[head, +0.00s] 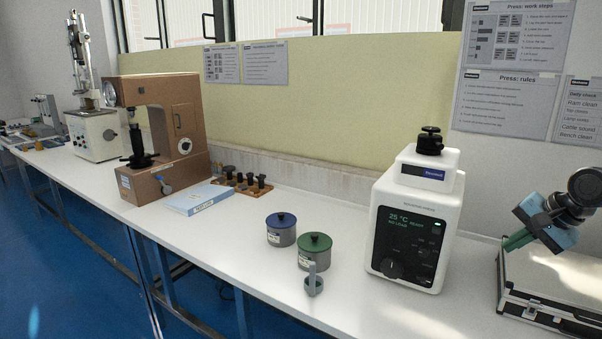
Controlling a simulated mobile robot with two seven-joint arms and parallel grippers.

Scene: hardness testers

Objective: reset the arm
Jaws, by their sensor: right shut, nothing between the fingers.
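My right gripper (517,241) comes in at the right edge of the head view. Its black and blue wrist leads to green fingers that point down and left. The fingers are shut with nothing between them. They show above and in front of the left part of a silver case (560,286), and I cannot tell whether they touch it. My left gripper is not in view.
A white device with a lit display (414,222) stands left of my right gripper. Blue-lidded (281,230) and green-lidded (314,252) pots and a small grey holder (313,282) stand on the white bench (240,262). A brown tester (165,125) stands farther left.

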